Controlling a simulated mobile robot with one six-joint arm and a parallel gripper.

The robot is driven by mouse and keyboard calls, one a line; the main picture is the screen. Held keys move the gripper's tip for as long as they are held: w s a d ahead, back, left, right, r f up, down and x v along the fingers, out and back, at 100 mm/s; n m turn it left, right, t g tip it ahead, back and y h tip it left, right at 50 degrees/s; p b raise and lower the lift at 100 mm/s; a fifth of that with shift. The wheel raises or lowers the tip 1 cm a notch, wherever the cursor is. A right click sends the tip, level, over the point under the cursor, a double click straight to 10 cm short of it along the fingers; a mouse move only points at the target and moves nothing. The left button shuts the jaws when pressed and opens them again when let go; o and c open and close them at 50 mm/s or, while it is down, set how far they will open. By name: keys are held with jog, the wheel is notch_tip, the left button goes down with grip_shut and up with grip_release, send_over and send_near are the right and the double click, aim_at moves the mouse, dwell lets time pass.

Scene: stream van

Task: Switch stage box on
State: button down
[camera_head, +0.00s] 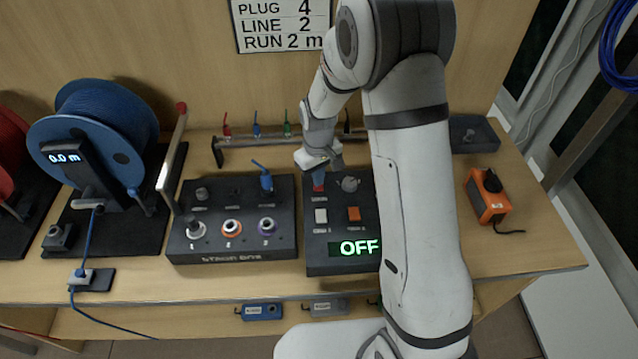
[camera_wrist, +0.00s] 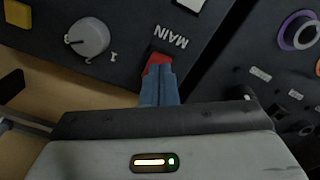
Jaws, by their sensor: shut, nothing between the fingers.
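A dark control box (camera_head: 316,262) with a lit display (camera_head: 360,247) reading OFF stands on the bench, partly hidden by my arm. Its red switch (camera_head: 318,188) is near the far left corner; in the wrist view the red switch (camera_wrist: 158,60) is beside the word MAIN. My gripper (camera_wrist: 160,88) is shut and empty, its blue fingertips at the red switch, overlapping its near part. I cannot tell whether they touch. Another dark box (camera_head: 180,255) with several round sockets stands to the left; its front label is hard to read.
The control box also has a knob (camera_wrist: 88,38), a white button (camera_head: 321,215) and an orange button (camera_head: 353,213). A rack (camera_head: 250,140) with small coloured plugs stands behind. A blue cable reel (camera_head: 90,130) is at left, an orange device (camera_head: 487,195) at right.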

jog(key=shift+f+b, duration=0.8)
jog(key=shift+f, duration=0.2)
dwell(0.5)
jog(key=shift+r, duration=0.1)
jog(key=shift+r+p, duration=2.05)
jog(key=shift+r, duration=1.4)
jog(key=shift+d+r, duration=0.1)
jog(key=shift+r, duration=0.05)
notch_tip(320, 180, up, 6)
jog(key=m, duration=0.1)
send_over(319, 188)
jog(key=s+d, duration=0.3)
jog(key=s+d+r+m+t, duration=0.1)
jog(key=s+d+r, duration=0.3)
jog(key=s, duration=0.6)
jog(key=s+d+r+m+t, duration=0.2)
jog(key=s+d+r+m, duration=0.1)
jog(key=s+r, duration=0.6)
jog(key=shift+s+d+r+m, duration=0.25)
jog(key=shift+s+d+m, duration=0.15)
jog(key=shift+s+m, duration=0.15)
